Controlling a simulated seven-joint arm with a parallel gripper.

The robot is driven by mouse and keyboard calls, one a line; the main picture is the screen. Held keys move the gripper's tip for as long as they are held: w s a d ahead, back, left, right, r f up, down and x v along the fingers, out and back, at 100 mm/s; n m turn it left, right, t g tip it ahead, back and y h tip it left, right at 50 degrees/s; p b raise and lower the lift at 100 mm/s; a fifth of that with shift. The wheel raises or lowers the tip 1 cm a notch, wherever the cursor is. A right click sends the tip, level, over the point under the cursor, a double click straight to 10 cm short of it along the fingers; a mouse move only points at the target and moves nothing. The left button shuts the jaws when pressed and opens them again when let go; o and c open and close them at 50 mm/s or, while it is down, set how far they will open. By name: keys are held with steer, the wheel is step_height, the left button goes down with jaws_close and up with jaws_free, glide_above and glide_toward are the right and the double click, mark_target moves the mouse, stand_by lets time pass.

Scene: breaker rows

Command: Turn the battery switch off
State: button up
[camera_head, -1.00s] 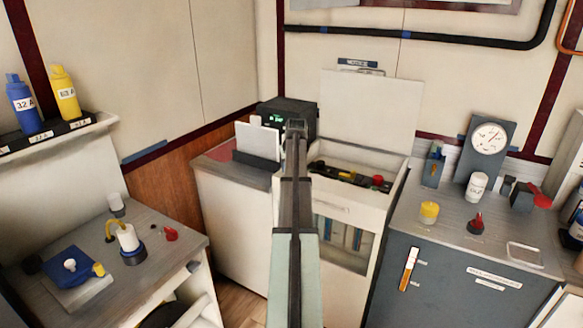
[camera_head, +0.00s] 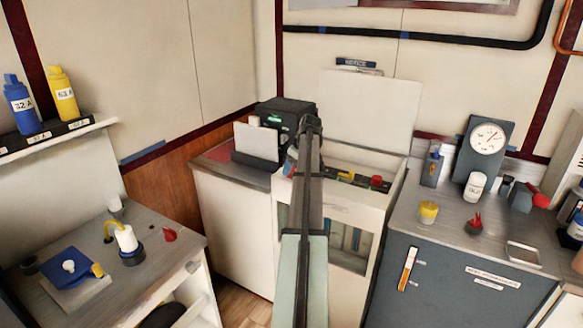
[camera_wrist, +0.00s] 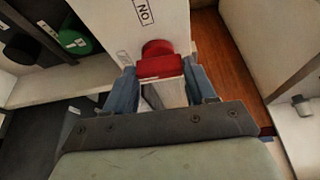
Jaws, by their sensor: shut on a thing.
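A pale piece shows between the fingers, just below the red handle. In the head view my arm covers the handle and most of the gripper; only a bit of blue shows beside the white cabinet (camera_head: 350,212).
In the cabinet's open top are a yellow part and a red knob (camera_head: 376,182). A black device (camera_head: 285,118) stands behind my arm. The right counter (camera_head: 440,222) holds a gauge (camera_head: 487,138), a yellow knob (camera_head: 428,211) and a red-topped knob (camera_head: 474,223). The left bench holds several small items.

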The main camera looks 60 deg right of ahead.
steer(key=shift+n, duration=0.4)
steer(key=o, duration=1)
steer(key=shift+o, duration=0.2)
steer(key=v, duration=1.4)
steer(key=shift+d, duration=0.15)
steer(key=shift+w, duration=0.1)
